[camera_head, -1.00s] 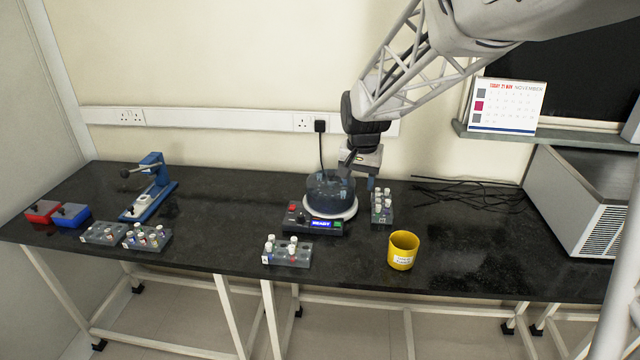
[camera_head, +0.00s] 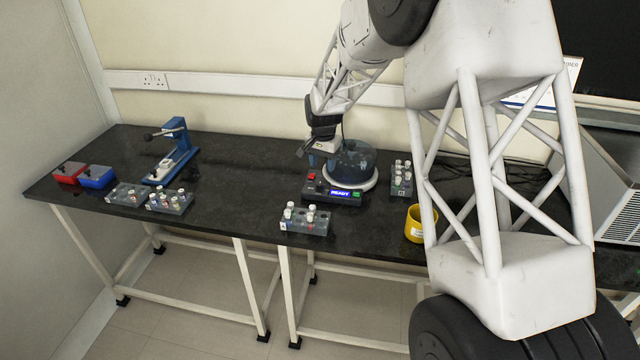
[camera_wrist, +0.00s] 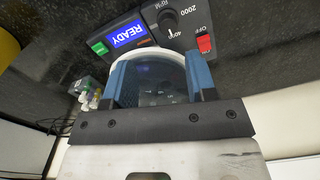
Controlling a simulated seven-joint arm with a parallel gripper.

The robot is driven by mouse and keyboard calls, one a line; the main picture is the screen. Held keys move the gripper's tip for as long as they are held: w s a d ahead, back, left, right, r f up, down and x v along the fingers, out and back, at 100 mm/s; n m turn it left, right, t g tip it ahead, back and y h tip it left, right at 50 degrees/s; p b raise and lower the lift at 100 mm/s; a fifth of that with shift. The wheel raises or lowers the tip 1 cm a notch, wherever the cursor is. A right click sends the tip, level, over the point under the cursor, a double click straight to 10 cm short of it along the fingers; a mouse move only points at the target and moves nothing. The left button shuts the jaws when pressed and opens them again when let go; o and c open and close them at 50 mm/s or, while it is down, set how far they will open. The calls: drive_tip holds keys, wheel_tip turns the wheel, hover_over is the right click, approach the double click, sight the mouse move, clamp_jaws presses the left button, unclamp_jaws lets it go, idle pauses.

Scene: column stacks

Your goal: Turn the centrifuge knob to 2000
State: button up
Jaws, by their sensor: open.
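The centrifuge (camera_head: 352,170) stands on the bench with a dark translucent lid and a front panel. In the wrist view its dark round knob (camera_wrist: 167,19) is at the top, beside the labels RPM and 2000. The blue display (camera_wrist: 128,35) reads READY. My gripper (camera_head: 322,152) is at the left of the lid, above the panel's left side. In the wrist view my gripper (camera_wrist: 157,68) has its blue fingers apart, nothing between them, the knob beyond the fingertips.
A red switch (camera_wrist: 205,43) marked OFF and ON sits near the knob, and a green button (camera_wrist: 99,48) by the display. Vial racks stand in front (camera_head: 306,221) and to the right (camera_head: 401,179). A yellow cup (camera_head: 414,225) is partly behind my arm.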

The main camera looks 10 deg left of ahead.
sight(320, 184)
drive_tip(key=shift+w+a+f, duration=0.3)
drive_tip(key=shift+a+f, duration=0.25)
drive_tip(key=shift+f, duration=0.15)
drive_tip(key=shift+f, duration=3.75)
drive_tip(key=shift+c, duration=0.3)
drive_tip(key=c, duration=0.9)
